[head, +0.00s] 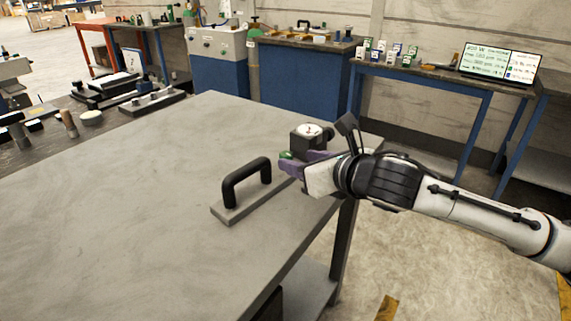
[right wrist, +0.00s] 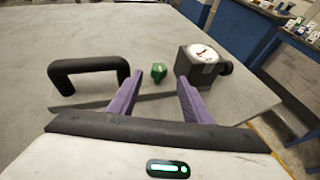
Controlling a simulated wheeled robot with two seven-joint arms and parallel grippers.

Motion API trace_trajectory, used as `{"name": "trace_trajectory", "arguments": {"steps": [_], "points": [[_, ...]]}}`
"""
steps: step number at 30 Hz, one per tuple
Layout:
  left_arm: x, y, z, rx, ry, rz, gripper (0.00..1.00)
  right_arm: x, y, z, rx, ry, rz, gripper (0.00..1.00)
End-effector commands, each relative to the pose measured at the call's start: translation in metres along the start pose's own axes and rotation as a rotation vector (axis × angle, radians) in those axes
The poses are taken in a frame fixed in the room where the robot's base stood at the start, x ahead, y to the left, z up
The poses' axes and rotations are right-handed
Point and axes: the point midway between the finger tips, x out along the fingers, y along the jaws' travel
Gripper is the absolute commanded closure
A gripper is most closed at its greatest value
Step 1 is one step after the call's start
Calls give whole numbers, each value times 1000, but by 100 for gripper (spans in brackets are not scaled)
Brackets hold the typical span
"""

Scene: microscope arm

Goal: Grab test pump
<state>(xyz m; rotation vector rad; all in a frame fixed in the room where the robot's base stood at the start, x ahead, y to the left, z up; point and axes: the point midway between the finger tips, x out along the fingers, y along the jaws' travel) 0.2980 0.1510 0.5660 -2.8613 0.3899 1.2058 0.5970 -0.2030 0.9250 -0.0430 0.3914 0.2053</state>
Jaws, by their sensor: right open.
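The test pump appears to be the unit near the table's right edge. It has a grey base plate with a black arched handle (head: 246,181), a small green part (head: 286,155) and a dark block with a round white gauge (head: 309,131). In the right wrist view the handle (right wrist: 88,75) is at left, the green part (right wrist: 158,72) in the middle and the gauge block (right wrist: 203,62) at right. My right gripper (head: 299,166) is open, its purple fingers (right wrist: 158,88) apart with nothing between them. The green part shows just beyond the fingertips. The gripper hides part of the base. My left gripper is not seen.
The grey tabletop (head: 130,210) is clear to the left of the pump. A dark bench (head: 100,120) with tools and instruments stands at the far left. A blue-legged table (head: 440,72) with small boxes and a laptop (head: 500,64) stands at the back right.

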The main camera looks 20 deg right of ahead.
Motion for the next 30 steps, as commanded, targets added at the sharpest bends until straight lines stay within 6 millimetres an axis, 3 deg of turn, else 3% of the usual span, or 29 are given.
{"name": "trace_trajectory", "arguments": {"steps": [8,17,25,30], "points": [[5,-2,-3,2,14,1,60,40,3,0,2,-1,1,55],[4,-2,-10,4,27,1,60,45,2,0,1,0,1,55],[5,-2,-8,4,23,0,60,44,2,0,1,0,1,100],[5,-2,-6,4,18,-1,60,43,3,5,1,-10,3,100]]}}
